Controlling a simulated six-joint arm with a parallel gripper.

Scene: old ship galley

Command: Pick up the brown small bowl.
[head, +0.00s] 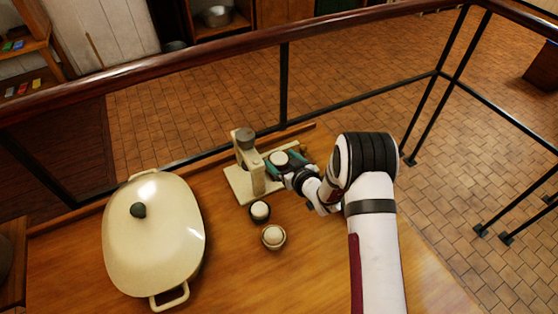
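A small brown bowl (273,237) with a pale round inside sits on the wooden table, in front of my gripper and to its left. My gripper (281,160), with teal fingers, is farther back, beside a cream stand-like appliance (246,168). A pale round-topped thing (279,158) shows between or just behind the fingers. I cannot tell whether the fingers touch it, nor how far apart they are. My gripper is clear of the brown bowl.
A large cream lidded pot (153,232) with a dark knob fills the left of the table (236,280). A railing (285,85) runs behind the table. The table front around the brown bowl is clear.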

